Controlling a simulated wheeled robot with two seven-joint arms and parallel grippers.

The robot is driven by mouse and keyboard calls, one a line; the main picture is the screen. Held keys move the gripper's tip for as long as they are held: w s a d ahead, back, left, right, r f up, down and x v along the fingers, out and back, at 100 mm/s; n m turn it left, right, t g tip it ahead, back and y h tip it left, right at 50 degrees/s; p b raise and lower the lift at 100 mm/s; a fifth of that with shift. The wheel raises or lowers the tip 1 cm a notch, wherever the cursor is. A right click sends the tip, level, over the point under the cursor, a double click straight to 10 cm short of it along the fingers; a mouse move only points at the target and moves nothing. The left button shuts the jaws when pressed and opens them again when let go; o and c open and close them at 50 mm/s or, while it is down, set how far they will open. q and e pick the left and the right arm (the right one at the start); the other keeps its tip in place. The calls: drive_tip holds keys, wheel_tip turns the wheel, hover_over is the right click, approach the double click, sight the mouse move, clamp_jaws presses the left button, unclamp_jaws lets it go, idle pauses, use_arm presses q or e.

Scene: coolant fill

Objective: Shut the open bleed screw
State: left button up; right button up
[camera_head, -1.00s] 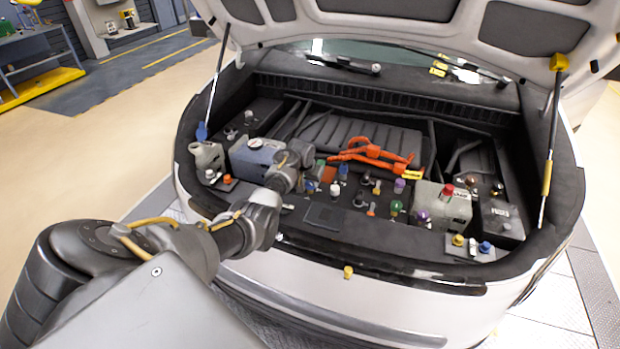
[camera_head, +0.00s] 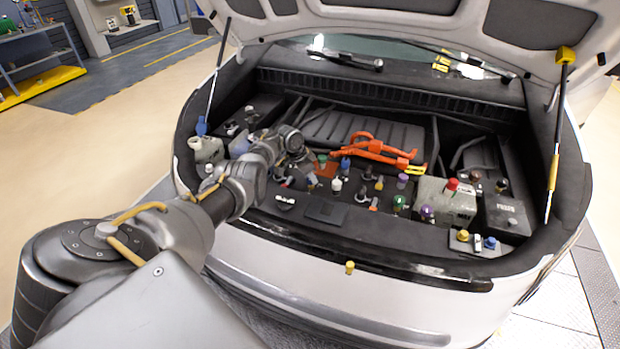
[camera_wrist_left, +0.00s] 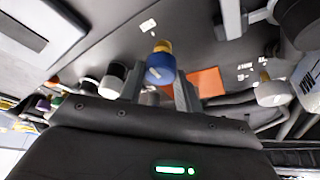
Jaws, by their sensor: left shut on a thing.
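A blue knob (camera_wrist_left: 160,70) with a brass collar shows in the left wrist view, between the two fingers of my left gripper (camera_wrist_left: 159,84). The gripper is shut on this knob. In the head view my left gripper (camera_head: 300,164) points down into the open bay, left of the orange cables. The knob it holds is hidden there by the gripper and wrist. Which fitting is the bleed screw, and how far it is turned, I cannot tell. My right gripper is not in view.
Several coloured caps and knobs crowd the bay, among them a green knob (camera_head: 399,202) and a red cap (camera_head: 452,184). Orange cables (camera_head: 375,149) lie behind. An orange patch (camera_wrist_left: 208,82) is close beside the fingers. The raised hood (camera_head: 440,15) hangs above.

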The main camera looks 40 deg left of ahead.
use_arm(q)
drive_tip(key=shift+a, duration=0.1)
idle(0.5)
drive_tip(key=o, duration=1)
drive_tip(key=shift+c, duration=0.2)
drive_tip(key=p+v, duration=0.3)
drive_tip(key=v, duration=0.7)
drive_tip(key=shift+r, duration=0.4)
drive_tip(key=shift+a, duration=0.1)
